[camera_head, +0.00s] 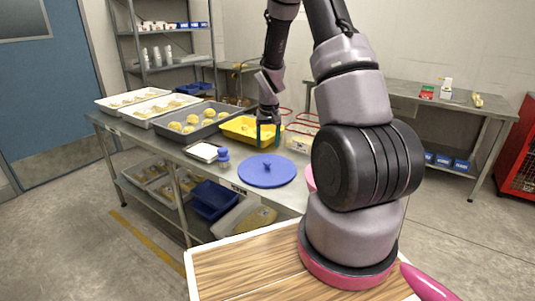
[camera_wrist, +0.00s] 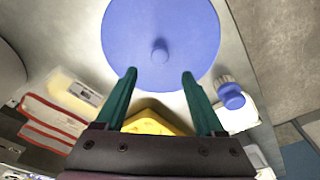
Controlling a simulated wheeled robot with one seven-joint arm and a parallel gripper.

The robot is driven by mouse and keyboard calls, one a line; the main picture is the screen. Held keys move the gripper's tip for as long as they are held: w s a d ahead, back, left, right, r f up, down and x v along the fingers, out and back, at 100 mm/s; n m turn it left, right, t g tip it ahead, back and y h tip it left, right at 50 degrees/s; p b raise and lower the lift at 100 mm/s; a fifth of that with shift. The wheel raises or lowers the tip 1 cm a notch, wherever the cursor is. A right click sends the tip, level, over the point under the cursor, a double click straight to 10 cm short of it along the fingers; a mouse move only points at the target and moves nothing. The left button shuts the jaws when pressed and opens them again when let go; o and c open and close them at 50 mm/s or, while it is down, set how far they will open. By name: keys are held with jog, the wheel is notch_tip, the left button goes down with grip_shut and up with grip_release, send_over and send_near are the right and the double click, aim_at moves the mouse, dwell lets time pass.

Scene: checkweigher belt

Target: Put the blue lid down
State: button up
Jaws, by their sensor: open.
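The blue lid (camera_head: 266,173) is a round disc with a small knob in the middle, lying flat on the steel table (camera_head: 240,183) near its front edge. In the wrist view the lid (camera_wrist: 160,25) fills the top middle, with its knob between the lines of my fingers. My gripper (camera_head: 267,140) is open and empty, above the table just behind the lid. Its two green fingers (camera_wrist: 158,75) are apart in the wrist view, and nothing is between their tips.
A yellow tray (camera_head: 238,128) stands behind my gripper. A blue-handled brush (camera_head: 223,157) and a white tray (camera_head: 204,151) are left of the lid.

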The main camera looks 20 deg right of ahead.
jog(key=s+a+r+t, duration=0.1)
jog(key=s+r, duration=0.2)
jog(key=r, duration=0.5)
jog(key=s+a+r+m+t, duration=0.1)
jog(key=s+a+r, duration=0.15)
jog(key=r, duration=0.55)
jog(key=s+a+r, duration=0.1)
jog(key=s+r, duration=0.3)
jog(key=r, duration=0.4)
jog(key=s+a+r+t+y, duration=0.1)
jog(key=s+a+r, duration=0.1)
jog(key=s+r, duration=0.3)
jog(key=s+a+r+m+t+y, duration=0.1)
jog(key=s+r, duration=0.4)
jog(key=s, duration=0.7)
jog(key=shift+s+a+r+t, duration=0.25)
jog(key=shift+s+a+t, duration=0.1)
jog(key=shift+a+t, duration=0.45)
